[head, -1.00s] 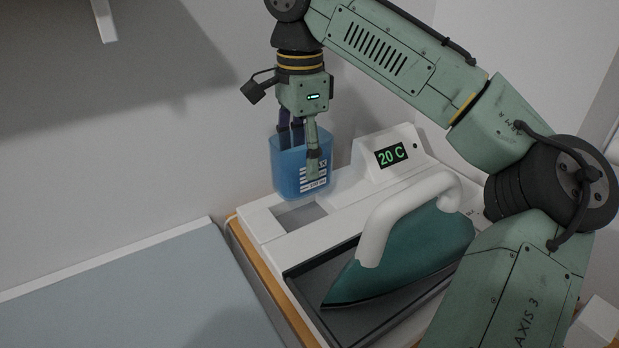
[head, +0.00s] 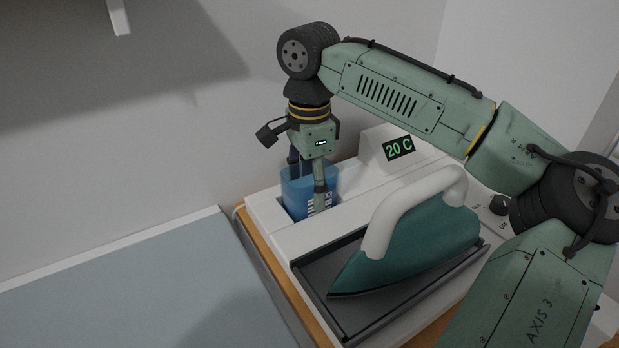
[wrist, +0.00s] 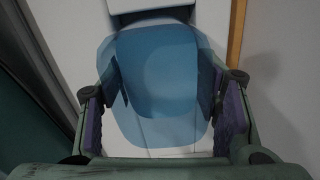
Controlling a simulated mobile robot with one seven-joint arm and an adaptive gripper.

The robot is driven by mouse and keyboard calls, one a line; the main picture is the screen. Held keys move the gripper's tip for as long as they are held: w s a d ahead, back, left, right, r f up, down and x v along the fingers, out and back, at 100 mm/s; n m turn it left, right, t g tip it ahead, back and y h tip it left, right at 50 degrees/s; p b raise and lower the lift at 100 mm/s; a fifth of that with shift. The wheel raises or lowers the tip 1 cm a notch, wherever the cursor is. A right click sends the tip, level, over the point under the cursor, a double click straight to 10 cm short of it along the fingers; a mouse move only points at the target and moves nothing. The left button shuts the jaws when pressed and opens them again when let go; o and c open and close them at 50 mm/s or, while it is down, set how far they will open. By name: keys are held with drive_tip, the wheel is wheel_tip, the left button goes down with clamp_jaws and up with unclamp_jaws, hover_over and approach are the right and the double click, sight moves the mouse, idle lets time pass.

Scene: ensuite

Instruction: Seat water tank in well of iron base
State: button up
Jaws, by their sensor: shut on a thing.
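The blue translucent water tank (head: 297,202) is upright in my gripper (head: 307,188), with one finger on its near side and the other behind. In the wrist view the tank (wrist: 155,75) lies between both fingers (wrist: 165,115). The tank's lower part is sunk into the well opening of the white iron base (head: 268,210), so its bottom is hidden. Whether it rests on the well floor cannot be told. My gripper is shut on the tank.
A teal iron with a white handle (head: 425,240) rests on the base's dark tray (head: 325,275), right of the tank. The display block (head: 385,145) reading 20 C stands behind. A wall is close behind, and a grey-blue flat surface (head: 130,285) lies left.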

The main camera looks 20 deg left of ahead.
drive_tip(key=shift+f, duration=0.1)
drive_tip(key=o, duration=1.6)
drive_tip(key=shift+c, duration=0.2)
wheel_tip(320, 180, up, 12)
drive_tip(key=shift+b, duration=0.35)
